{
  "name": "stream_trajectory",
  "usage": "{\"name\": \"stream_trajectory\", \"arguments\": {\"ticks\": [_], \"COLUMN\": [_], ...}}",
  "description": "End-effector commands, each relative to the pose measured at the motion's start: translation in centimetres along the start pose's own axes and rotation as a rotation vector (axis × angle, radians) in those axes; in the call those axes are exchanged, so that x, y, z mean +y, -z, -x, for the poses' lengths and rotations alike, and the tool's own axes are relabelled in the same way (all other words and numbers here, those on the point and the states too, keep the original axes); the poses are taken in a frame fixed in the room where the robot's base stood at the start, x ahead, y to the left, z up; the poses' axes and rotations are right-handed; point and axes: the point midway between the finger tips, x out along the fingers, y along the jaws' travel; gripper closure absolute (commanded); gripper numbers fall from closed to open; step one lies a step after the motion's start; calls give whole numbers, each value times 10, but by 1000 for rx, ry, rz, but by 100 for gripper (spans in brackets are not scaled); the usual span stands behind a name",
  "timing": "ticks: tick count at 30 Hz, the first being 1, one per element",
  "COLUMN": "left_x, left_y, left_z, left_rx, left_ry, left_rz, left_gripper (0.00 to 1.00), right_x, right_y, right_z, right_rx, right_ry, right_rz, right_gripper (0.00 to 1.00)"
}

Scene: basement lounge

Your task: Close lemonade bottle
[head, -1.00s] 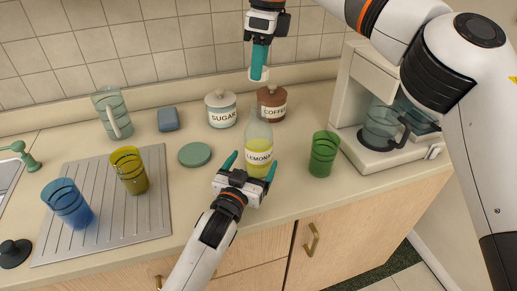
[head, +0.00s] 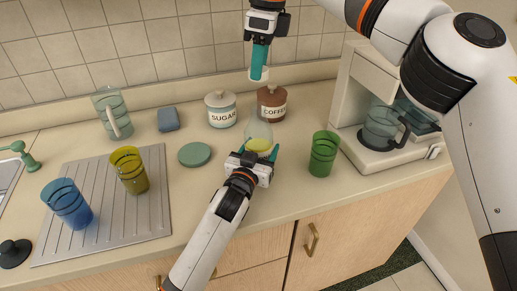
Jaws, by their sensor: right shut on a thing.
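The lemonade bottle (head: 258,134), clear with yellow liquid, stands upright on the counter. Its label is hidden behind my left gripper (head: 260,153). The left gripper has its teal fingers spread on either side of the bottle, low over the counter; contact cannot be made out. My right gripper (head: 259,70) points down above the bottle, near the tiled wall. It is shut on a small whitish cap (head: 259,77), which is mostly hidden by the fingers. The cap and the bottle are apart, and no cap shows on the bottle.
Sugar (head: 221,111) and coffee (head: 272,103) jars stand behind the bottle. A green glass (head: 323,153) and a coffee machine (head: 378,140) are to the right. A green disc (head: 195,154) lies left. Yellow (head: 129,169) and blue (head: 67,203) glasses stand on the drainboard (head: 100,233).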

Motion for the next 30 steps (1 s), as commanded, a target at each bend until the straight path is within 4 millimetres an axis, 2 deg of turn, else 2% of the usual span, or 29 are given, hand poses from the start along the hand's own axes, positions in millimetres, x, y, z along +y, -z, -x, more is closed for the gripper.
{"name": "stream_trajectory", "arguments": {"ticks": [1,6,10,19,30], "left_x": [0,0,0,0,0], "left_y": [0,0,0,0,0], "left_z": [0,0,0,0,0], "left_rx": [0,0,0,0,1], "left_ry": [0,0,0,0,0], "left_rz": [0,0,-1,-1,-1], "left_gripper": [50,77,77,77,77], "right_x": [0,0,0,0,-1], "right_y": [0,0,-1,-6,-6], "right_z": [0,0,-7,-47,-50], "right_rx": [0,0,-1,2,2], "right_ry": [0,0,2,1,-1], "right_rz": [0,0,0,0,0], "right_gripper": [83,83,83,83,83]}}
